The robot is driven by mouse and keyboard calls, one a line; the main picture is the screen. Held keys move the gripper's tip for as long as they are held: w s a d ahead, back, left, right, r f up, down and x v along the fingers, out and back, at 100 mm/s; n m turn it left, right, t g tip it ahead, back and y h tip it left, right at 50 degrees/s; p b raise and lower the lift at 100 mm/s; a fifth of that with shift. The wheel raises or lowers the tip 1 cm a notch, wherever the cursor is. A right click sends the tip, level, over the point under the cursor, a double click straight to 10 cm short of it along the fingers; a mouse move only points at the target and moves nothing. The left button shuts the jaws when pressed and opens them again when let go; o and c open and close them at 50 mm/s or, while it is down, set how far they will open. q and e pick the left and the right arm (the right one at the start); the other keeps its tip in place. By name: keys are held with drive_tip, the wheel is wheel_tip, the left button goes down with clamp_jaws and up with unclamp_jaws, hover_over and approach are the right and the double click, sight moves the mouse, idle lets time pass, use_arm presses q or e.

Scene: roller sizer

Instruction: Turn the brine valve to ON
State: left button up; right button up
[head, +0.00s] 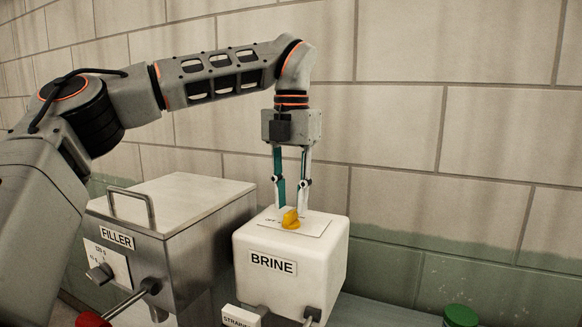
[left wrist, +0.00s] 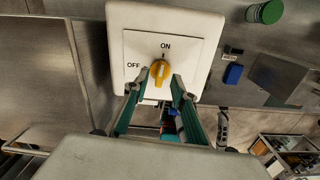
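The brine box (head: 305,285) is white and carries a BRINE label. A yellow valve knob (head: 291,219) stands on its top plate. In the left wrist view the knob (left wrist: 160,72) stands nearly upright in the picture, roughly in line with the ON label (left wrist: 165,46) above; OFF (left wrist: 133,66) is printed at left. My left gripper (head: 290,208) points down over the box, fingers apart. In the left wrist view its fingertips (left wrist: 160,80) are on either side of the knob; I cannot tell if they touch it. My right gripper is not in view.
A steel filler box (head: 175,235) with a raised handle stands just left of the brine box. A tiled wall (head: 430,130) is close behind. A green-lidded jar (head: 460,316) stands at lower right. A small white STRAINER-like label block (head: 240,318) is in front.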

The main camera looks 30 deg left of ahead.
sight(291, 211)
use_arm(q)
wheel_tip(291, 211, up, 10)
drive_tip(key=shift+r, duration=0.2)
